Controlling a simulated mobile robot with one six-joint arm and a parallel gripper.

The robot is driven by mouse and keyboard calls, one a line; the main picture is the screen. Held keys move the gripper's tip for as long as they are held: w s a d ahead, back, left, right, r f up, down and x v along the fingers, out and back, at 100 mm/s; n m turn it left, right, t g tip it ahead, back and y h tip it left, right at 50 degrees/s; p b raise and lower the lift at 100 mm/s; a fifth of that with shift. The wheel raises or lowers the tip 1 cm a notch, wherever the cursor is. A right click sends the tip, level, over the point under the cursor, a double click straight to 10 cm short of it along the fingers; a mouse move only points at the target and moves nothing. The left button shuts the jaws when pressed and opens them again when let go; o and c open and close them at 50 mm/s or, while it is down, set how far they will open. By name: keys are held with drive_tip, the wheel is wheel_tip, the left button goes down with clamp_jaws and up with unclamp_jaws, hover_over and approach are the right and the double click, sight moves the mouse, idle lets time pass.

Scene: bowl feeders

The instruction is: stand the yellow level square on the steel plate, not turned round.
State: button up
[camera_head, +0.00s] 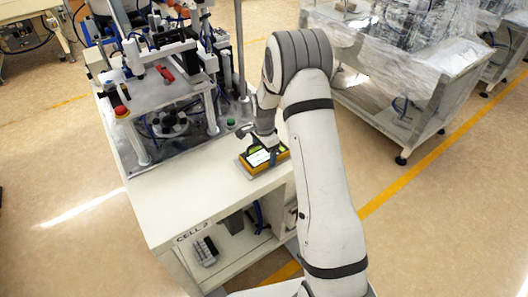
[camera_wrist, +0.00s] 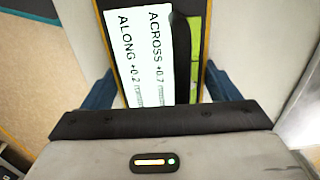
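The yellow level (camera_head: 272,160), a box with a dark top and a lit display, is at the right edge of the white cell top. In the wrist view, the level's display (camera_wrist: 145,50) reads ACROSS +0.7 and ALONG +0.2. My gripper (camera_head: 264,147) is over it from above. In the wrist view, the blue fingers of my gripper (camera_wrist: 159,90) lie along both sides of the level with no clear gap, so it looks shut on it. The steel plate is mostly hidden under the level; I cannot tell whether they touch.
The bowl feeder machine (camera_head: 168,120) stands behind and to the left on the same cell top (camera_head: 185,205). A thin upright post (camera_head: 240,45) rises near my wrist. The cell top in front and left of the level is clear. A plastic-wrapped bench (camera_head: 400,85) stands at right.

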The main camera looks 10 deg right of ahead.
sight(264, 153)
drive_tip(key=o, duration=0.4)
drive_tip(key=s+r+n+b, duration=0.1)
drive_tip(key=s+r+n, duration=0.15)
drive_tip(key=r, duration=0.75)
drive_tip(key=s+r+n, duration=0.1)
drive_tip(key=s+r, duration=0.3)
drive_tip(key=r, duration=0.6)
drive_tip(key=s+r+n+t, duration=0.1)
drive_tip(key=s+n, duration=0.2)
drive_tip(key=s, duration=0.5)
drive_tip(key=s+r+n+t, duration=0.1)
drive_tip(key=s+r+n, duration=0.1)
drive_tip(key=s, duration=0.7)
drive_tip(key=s+r+n, duration=0.2)
drive_tip(key=s+n, duration=0.3)
drive_tip(key=s, duration=0.3)
drive_tip(key=shift+s+t, duration=0.25)
drive_tip(key=shift+t, duration=0.15)
drive_tip(key=shift+r, duration=0.1)
drive_tip(key=shift+c, duration=0.7)
